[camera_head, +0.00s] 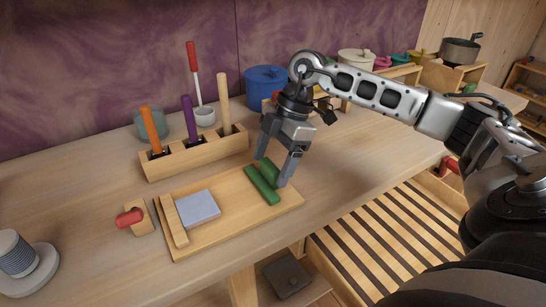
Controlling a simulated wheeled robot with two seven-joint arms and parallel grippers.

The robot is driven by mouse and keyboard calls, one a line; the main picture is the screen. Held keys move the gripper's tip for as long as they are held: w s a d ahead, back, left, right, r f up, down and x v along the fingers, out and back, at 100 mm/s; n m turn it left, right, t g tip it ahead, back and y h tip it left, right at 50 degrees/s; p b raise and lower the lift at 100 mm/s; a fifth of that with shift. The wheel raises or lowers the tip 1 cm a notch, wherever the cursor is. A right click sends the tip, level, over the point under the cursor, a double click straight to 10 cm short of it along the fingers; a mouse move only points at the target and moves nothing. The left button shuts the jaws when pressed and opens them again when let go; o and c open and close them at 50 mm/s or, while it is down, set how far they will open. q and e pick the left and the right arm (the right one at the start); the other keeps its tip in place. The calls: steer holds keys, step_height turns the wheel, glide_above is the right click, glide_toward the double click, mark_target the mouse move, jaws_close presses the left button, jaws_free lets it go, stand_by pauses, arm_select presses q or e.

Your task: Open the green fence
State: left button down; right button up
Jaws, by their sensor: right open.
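The green fence (261,186) shows as a green bar at the right end of a wooden board (235,216). A second green part (270,171) stands right behind it, between my fingers; I cannot tell how the two are joined. My right gripper (271,173) points down over the board with its fingers open around this second part. I cannot tell whether a finger touches it; the near finger hides its right end. A pale blue-grey block (198,207) lies on the left of the board, beside a wooden strip (175,221). My left gripper is out of view.
A wooden rack (197,158) with orange, purple and plain sticks stands behind the board. A blue pot (266,86) is further back. A red-knobbed wooden piece (136,217) and a grey spool (20,258) are left. The table right of the board is clear.

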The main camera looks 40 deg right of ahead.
arm_select(q)
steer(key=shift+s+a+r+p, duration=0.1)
steer(key=shift+p, duration=0.5)
arm_select(e)
steer(key=v, duration=1.6)
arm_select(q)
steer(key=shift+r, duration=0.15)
arm_select(e)
steer(key=shift+a, duration=0.1)
